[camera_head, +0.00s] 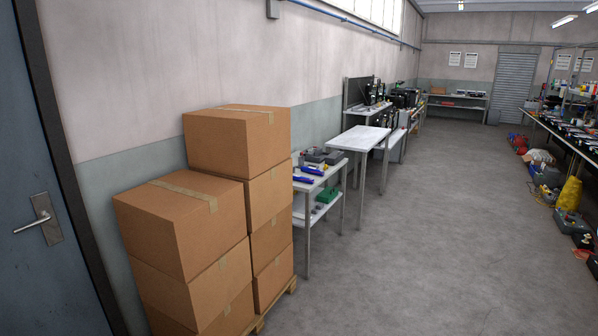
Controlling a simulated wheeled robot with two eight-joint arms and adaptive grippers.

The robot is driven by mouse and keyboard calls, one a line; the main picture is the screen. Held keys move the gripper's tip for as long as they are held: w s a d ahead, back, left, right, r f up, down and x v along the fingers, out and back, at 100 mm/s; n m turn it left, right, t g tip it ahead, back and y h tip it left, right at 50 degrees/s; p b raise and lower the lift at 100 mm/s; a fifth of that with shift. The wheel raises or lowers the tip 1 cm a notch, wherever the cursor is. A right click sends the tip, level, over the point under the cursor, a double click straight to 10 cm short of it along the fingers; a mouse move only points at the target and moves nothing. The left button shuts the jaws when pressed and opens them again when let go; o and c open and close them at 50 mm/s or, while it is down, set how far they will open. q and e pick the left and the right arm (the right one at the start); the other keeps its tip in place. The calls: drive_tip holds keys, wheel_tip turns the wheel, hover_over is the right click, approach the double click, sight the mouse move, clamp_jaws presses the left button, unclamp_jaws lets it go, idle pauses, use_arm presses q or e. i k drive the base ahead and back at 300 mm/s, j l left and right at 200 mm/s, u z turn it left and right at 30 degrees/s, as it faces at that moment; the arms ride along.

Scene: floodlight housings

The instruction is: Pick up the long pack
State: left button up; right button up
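I cannot make out a long pack for certain in the head view. Stacked brown cardboard boxes (180,228), closed with tape, stand on a wooden pallet at the left; none is clearly a long pack. Small blue and grey items lie on a metal side table (304,184) just beyond the boxes. Neither my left gripper nor my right gripper shows in the head view.
A blue door (40,130) is at the far left. A white-topped table (359,138) and workbenches line the left wall. A cluttered bench (570,140) runs along the right, with items on the floor by it. The middle floor (430,220) is clear.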

sight(304, 179)
drive_tip(key=i, duration=1)
drive_tip(key=i+l, duration=0.1)
drive_tip(key=i, duration=0.95)
drive_tip(key=i+l+u, duration=0.15)
drive_tip(key=l, duration=0.15)
drive_tip(key=i+l+u, duration=0.15)
drive_tip(key=l, duration=0.2)
drive_tip(key=i+l+u, duration=0.1)
drive_tip(key=l, duration=0.25)
drive_tip(key=i+l+u, duration=0.15)
drive_tip(key=l, duration=0.2)
drive_tip(key=i+l+u, duration=0.15)
drive_tip(key=u, duration=0.35)
drive_tip(key=i+l+u, duration=0.1)
drive_tip(key=u, duration=0.35)
drive_tip(key=l+u, duration=0.3)
drive_tip(key=u, duration=0.2)
drive_tip(key=i+l+u, duration=0.3)
drive_tip(key=l, duration=1.15)
drive_tip(key=l+u, duration=0.3)
drive_tip(key=l, duration=1.8)
